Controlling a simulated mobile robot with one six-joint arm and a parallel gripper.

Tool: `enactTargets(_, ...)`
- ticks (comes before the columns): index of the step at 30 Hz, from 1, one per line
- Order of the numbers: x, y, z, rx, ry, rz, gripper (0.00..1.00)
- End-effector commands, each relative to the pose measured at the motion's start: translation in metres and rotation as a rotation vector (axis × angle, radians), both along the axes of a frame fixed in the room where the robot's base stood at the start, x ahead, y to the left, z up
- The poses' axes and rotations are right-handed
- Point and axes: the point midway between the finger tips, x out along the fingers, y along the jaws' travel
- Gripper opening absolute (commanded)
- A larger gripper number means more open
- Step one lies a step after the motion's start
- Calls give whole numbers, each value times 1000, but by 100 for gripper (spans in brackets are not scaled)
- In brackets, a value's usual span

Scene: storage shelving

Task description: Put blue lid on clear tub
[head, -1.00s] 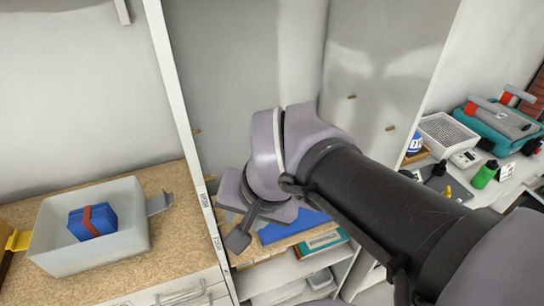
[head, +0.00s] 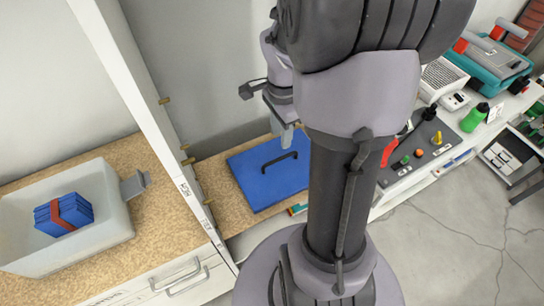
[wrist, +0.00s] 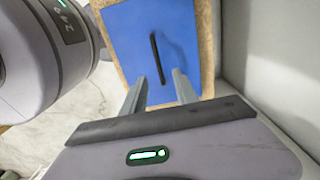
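The blue lid (head: 262,186) is a flat square panel with a black bar handle (head: 281,159). It lies on a wooden shelf right of the white upright in the head view. The clear tub (head: 122,222) is a translucent box on the speckled counter at left, with a blue block bound by a red band (head: 64,213) inside. My gripper (head: 287,140) is over the lid's far edge in the head view. In the wrist view its two fingers (wrist: 160,85) are spread apart and empty, with the lid (wrist: 180,30) and its handle beyond them.
The tall white upright (head: 150,120) stands between the tub's counter and the lid's shelf. A grey tab (head: 134,186) sticks out from the tub's right side. A bench at right holds a green bottle (head: 474,118) and a teal case (head: 492,66).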

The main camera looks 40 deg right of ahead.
Motion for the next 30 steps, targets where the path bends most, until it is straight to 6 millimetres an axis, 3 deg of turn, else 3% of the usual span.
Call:
enactTargets(1,-1,1,-22,3,2,-1,36)
enactTargets(3,-1,1,-40,1,2,0,36)
enactTargets(11,-1,1,-68,1,0,0,36)
enactTargets(18,-4,3,-113,1,0,3,36)
enactTargets(24,-3,3,-112,0,-2,3,36)
enactTargets(30,-3,3,-111,0,-2,2,0)
